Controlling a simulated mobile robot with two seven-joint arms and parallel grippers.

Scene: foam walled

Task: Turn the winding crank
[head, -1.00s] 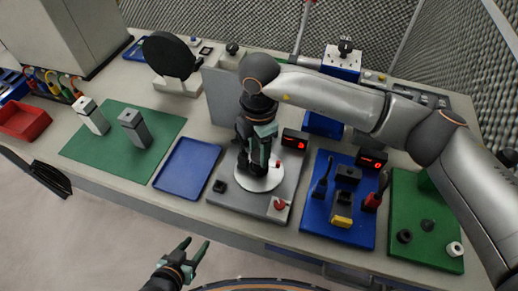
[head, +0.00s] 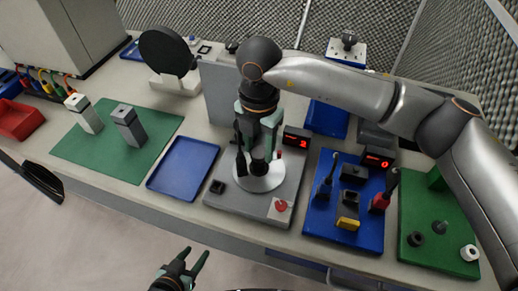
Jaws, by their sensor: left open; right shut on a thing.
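The winding station has a grey base plate (head: 238,203) with a round white disc (head: 259,183) on it. My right gripper (head: 259,160) points down over the disc and is shut on what seems to be the crank's dark handle. The fingers and arm hide most of the crank, so its angle cannot be told. A small display (head: 297,141) with red digits stands behind the disc, and a red button (head: 281,206) sits at the plate's front right. My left gripper (head: 192,260) is open and empty in front of the table, low in the view.
A blue tray (head: 184,168) lies left of the station, beside a green mat (head: 75,150) with two grey blocks. A blue board (head: 318,222) with tools and a second display is to the right. A grey upright panel (head: 216,92) stands behind.

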